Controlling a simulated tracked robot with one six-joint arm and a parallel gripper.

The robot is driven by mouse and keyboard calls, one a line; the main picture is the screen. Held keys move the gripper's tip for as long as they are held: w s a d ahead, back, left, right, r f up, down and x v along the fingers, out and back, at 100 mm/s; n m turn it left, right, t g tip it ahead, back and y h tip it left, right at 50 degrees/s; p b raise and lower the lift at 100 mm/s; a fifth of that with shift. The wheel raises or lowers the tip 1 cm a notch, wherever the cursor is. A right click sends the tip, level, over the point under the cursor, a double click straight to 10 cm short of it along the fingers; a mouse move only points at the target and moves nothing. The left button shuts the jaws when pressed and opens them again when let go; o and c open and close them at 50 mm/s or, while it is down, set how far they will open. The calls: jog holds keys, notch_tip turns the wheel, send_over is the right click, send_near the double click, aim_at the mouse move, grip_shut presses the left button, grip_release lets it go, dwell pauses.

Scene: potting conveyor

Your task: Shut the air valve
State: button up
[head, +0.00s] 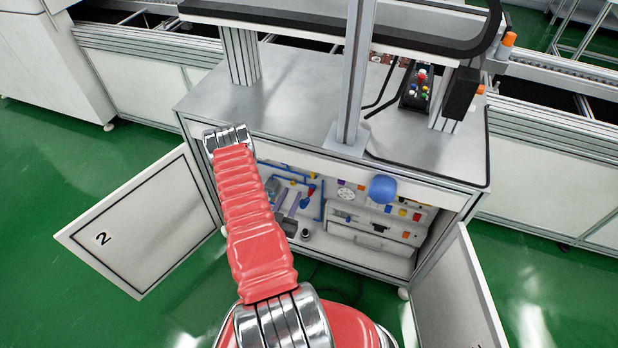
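An open cabinet (478,205) stands under a grey worktop. Inside it, at the left, are blue pipes (322,205) and a small red and blue part (308,195) among them. This part may be the air valve; it is too small to tell how its handle is turned. A larger blue ball-shaped thing (382,189) shows at the cabinet's upper front edge; I cannot tell what it is. My red arm rises in front of the cabinet's left side and covers part of the opening. My gripper is not visible.
The left cabinet door (140,225), marked 2, and the right door (455,295) both stand open. A grey post (352,75) rises from the worktop (285,95). A control box with coloured buttons (416,90) stands at the right. Green floor (50,165) is clear at the left.

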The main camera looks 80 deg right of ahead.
jog(key=shift+s+a+f, duration=0.25)
jog(key=shift+s+a, duration=0.05)
jog(key=shift+s, duration=0.35)
jog(key=shift+s+a+f, duration=0.2)
jog(key=shift+s+a, duration=0.1)
jog(key=shift+s, duration=0.3)
jog(key=shift+d, duration=0.1)
jog(key=s+d, duration=0.1)
jog(key=d, duration=1.2)
jog(key=shift+s+d, duration=0.15)
jog(key=shift+d, duration=0.15)
jog(key=shift+c, duration=0.3)
